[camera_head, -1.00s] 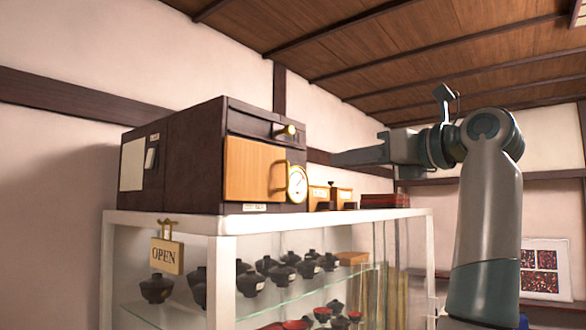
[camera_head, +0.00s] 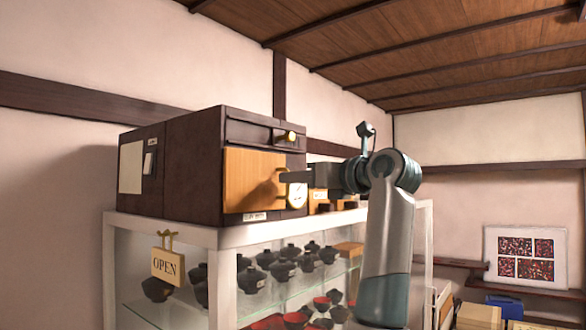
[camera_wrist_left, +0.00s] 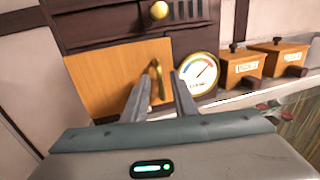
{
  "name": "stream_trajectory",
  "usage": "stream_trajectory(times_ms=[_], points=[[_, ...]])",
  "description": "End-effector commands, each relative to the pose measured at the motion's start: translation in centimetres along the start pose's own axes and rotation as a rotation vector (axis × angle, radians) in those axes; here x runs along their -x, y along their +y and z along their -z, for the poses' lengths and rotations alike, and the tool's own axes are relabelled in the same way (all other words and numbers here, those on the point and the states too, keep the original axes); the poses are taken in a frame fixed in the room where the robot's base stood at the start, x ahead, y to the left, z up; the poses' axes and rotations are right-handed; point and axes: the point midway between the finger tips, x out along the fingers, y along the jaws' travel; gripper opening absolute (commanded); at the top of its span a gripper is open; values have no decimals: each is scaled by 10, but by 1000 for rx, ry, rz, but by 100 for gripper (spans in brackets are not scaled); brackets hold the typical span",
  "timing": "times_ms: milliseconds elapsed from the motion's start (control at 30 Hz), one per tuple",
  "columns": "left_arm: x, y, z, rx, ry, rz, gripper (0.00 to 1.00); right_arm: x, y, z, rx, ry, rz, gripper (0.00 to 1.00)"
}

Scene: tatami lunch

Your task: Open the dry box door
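The dry box (camera_head: 190,170) is a dark brown cabinet on top of a white glass showcase. Its light wooden door (camera_head: 242,182) is closed; it also shows in the left wrist view (camera_wrist_left: 105,80). A brass bar handle (camera_wrist_left: 157,78) stands upright at the door's right edge. My left gripper (camera_head: 284,176) is in front of the door's right edge, hiding most of the handle in the head view. In the left wrist view its two fingers (camera_wrist_left: 160,100) are apart, with the handle showing between their tips. Contact cannot be told. My right gripper is not in view.
A round gauge (camera_wrist_left: 197,73) sits just right of the handle, and a brass knob (camera_wrist_left: 159,10) is above the door. Small wooden boxes (camera_wrist_left: 276,58) stand to the right. The showcase (camera_head: 225,238) holds dark bowls; an OPEN sign (camera_head: 167,265) hangs on it.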

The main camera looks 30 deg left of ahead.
Motion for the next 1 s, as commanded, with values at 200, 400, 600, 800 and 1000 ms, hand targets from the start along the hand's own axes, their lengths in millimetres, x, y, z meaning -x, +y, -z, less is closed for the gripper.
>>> stream_trajectory(times_ms=[200,400,600,800,1000], points=[[-15,0,-1,-1,-1,-1,26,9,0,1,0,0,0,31],[-17,0,0,0,-1,0,26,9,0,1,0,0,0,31],[-17,0,0,0,-1,0,9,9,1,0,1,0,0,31],[-17,0,0,0,-1,0,0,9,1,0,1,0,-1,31],[-16,0,0,0,-1,0,0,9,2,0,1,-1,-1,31]])
